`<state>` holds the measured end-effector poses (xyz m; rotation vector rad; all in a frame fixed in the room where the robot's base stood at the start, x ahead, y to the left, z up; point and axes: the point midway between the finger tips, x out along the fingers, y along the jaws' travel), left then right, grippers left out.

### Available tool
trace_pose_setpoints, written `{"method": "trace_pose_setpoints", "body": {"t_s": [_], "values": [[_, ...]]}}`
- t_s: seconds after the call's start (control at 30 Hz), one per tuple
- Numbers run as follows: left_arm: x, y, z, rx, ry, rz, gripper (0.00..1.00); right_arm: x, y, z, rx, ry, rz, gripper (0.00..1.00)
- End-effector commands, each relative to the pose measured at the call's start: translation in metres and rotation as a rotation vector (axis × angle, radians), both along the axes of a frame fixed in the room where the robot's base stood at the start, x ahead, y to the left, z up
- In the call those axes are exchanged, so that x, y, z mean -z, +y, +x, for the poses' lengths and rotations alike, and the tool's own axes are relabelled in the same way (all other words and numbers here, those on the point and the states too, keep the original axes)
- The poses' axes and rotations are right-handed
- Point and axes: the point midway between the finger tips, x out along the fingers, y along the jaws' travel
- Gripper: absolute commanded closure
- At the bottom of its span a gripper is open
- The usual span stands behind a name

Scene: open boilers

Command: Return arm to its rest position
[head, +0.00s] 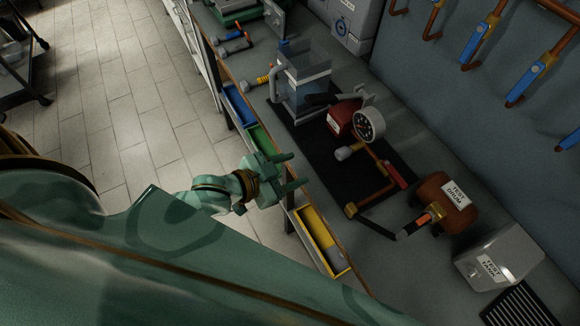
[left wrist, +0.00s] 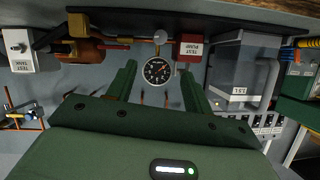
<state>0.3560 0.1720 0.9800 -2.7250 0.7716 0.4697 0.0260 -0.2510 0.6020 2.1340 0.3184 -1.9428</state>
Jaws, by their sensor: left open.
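My left gripper (head: 288,172) is open and empty in the head view, near the front edge of the workbench (head: 262,128). Its two green fingers point toward the bench. In the left wrist view the open fingers of my left gripper (left wrist: 157,82) frame a round pressure gauge (left wrist: 157,70) that lies beyond them. The gauge also shows in the head view (head: 369,124), next to the red test pump (head: 341,118), and the gripper is apart from both. My right gripper is in neither view.
A test drum (head: 440,197) and a test tank (head: 500,256) stand at the bench's right. A clear container (head: 305,84) stands behind the gripper. Coloured drawers, including a yellow one (head: 322,240), line the bench front. Blue-handled pipes (head: 530,77) hang on the wall. The tiled floor (head: 120,95) is open.

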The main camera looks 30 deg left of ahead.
Motion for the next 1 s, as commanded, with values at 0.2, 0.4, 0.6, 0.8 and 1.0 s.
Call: {"method": "trace_pose_setpoints", "body": {"t_s": [0.2, 0.4, 0.6, 0.8, 1.0], "values": [[0.000, 0.000, 0.000, 0.000, 0.000, 0.000, 0.49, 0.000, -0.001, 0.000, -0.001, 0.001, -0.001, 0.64], [0.000, 0.000, 0.000, 0.000, 0.000, -0.001, 0.49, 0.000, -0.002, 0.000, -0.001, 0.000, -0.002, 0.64], [0.014, 0.007, -0.001, -0.002, 0.008, 0.038, 0.49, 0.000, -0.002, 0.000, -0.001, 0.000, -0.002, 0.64], [0.125, 0.072, -0.019, -0.104, 0.178, 0.208, 0.49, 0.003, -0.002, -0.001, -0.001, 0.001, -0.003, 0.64], [0.274, 0.139, -0.106, -0.244, 0.485, 0.362, 0.49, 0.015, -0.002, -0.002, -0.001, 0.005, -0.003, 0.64]]}}
